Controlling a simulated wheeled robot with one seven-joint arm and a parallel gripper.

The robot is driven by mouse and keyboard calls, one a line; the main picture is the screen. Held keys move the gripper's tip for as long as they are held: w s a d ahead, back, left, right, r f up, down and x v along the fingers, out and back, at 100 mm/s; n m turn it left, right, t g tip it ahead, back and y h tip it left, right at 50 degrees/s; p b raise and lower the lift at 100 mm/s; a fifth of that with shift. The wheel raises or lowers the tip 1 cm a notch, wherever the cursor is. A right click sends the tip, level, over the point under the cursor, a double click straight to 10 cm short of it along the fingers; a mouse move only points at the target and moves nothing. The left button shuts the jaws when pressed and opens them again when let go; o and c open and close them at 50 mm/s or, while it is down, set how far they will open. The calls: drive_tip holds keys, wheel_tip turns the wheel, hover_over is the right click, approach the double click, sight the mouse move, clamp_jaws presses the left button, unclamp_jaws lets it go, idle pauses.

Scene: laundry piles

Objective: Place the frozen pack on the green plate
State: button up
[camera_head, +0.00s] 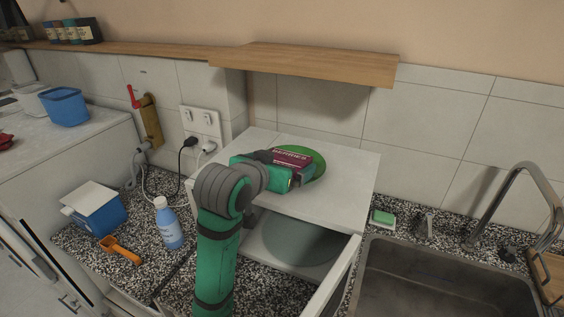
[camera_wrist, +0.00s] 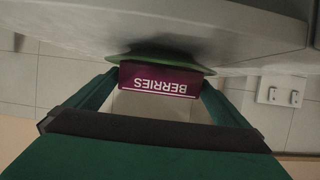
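The frozen pack is a dark red box marked BERRIES (camera_head: 292,159). It lies over the green plate (camera_head: 318,160) on top of the white microwave-like box. In the wrist view the pack (camera_wrist: 160,79) shows upside down between my fingers, with the green plate's edge (camera_wrist: 118,58) just behind it. My gripper (camera_head: 282,172) has a finger at each side of the pack, and both seem to touch it; it also shows in the wrist view (camera_wrist: 160,88). I cannot tell whether the pack's underside touches the plate. My gripper hides part of the pack and plate.
The white box (camera_head: 350,170) has an open door (camera_head: 335,280) at its front. A wooden shelf (camera_head: 310,64) hangs above. A sink (camera_head: 440,285) with a tap is at right. A blue bottle (camera_head: 168,225), blue container (camera_head: 95,210) and orange scoop (camera_head: 120,250) stand left.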

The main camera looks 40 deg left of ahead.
drive_tip(key=shift+w+r, duration=0.1)
drive_tip(key=shift+r, duration=0.65)
drive_tip(key=v, duration=1.1)
drive_tip(key=shift+s+d, duration=0.15)
drive_tip(key=shift+s, duration=0.3)
drive_tip(key=shift+s, duration=0.15)
